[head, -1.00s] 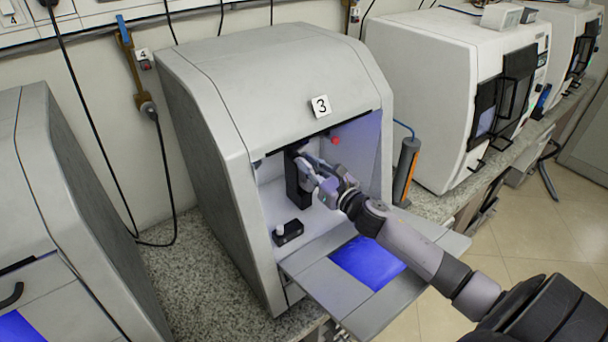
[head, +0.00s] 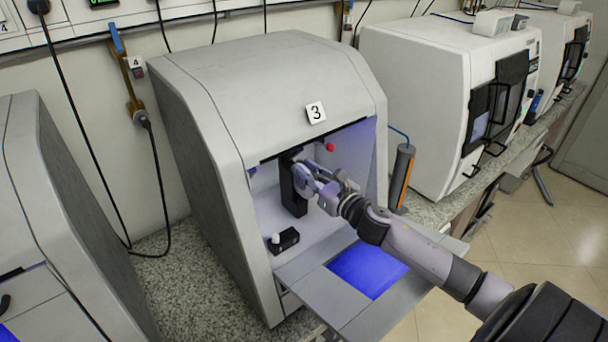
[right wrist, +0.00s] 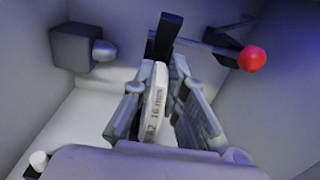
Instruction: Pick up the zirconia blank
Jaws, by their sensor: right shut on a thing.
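The zirconia blank (right wrist: 155,100) is a white disc, seen nearly edge-on in the right wrist view, with dark lettering on its rim. My right gripper (head: 308,182) is inside the open chamber of the machine (head: 265,100) marked 3. It is shut on the blank, with one finger on each side of the disc, as the right wrist view (right wrist: 160,103) shows. The disc's far end is close to a black upright holder (right wrist: 163,35); I cannot tell whether they touch. In the head view the fingers mostly hide the blank. My left gripper is not in view.
A lever with a red knob (right wrist: 252,59) is right of the blank. A small black block with a white knob (head: 284,240) sits on the chamber floor. The lowered door (head: 320,295) lies in front. Chamber walls are close on both sides.

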